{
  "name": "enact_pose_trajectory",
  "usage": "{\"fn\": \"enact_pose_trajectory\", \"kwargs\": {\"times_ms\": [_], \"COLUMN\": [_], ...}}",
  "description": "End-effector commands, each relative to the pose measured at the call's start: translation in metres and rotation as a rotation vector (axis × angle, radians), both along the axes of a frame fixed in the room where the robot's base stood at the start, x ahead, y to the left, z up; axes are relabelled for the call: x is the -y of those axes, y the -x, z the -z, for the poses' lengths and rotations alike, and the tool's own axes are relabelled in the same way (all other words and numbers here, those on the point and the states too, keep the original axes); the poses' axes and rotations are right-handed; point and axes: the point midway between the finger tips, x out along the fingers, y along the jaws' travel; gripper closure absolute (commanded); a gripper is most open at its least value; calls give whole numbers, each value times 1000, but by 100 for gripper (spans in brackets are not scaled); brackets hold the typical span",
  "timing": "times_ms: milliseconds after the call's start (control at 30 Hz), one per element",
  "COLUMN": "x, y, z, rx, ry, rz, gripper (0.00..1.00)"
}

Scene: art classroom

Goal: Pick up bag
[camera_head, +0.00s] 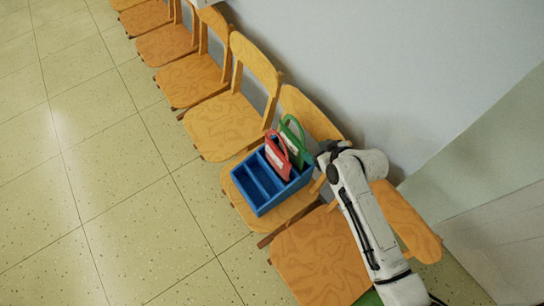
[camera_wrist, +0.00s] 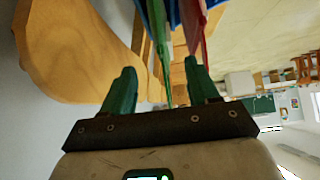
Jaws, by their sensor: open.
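A green bag (camera_head: 294,142) with a loop handle and a red bag (camera_head: 277,160) with a pale label stand side by side in a blue divided box (camera_head: 262,187) on a wooden chair. My gripper (camera_head: 320,160) is at the right side of the box, close to the green bag; its fingers are hard to make out there. In the wrist view my gripper (camera_wrist: 160,68) is open, with a thin green edge, apparently the green bag (camera_wrist: 165,72), between its fingers. The red bag (camera_wrist: 193,28) and part of the blue box (camera_wrist: 156,14) show beyond the fingers.
The box's chair (camera_head: 290,215) stands in a row of wooden chairs along a pale wall (camera_head: 370,60). Another chair seat (camera_head: 310,262) lies under my arm. Open tiled floor (camera_head: 100,180) is on the left.

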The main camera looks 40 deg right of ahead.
Motion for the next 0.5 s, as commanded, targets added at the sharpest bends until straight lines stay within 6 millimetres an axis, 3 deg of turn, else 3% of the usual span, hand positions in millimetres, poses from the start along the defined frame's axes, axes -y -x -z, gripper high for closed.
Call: {"fn": "enact_pose_trajectory", "kwargs": {"times_ms": [300,500], "x": [3,2], "y": [-31,-42], "z": [28,39], "rx": [15,13], "ry": [2,3], "rz": [4,3], "gripper": [40,40]}}
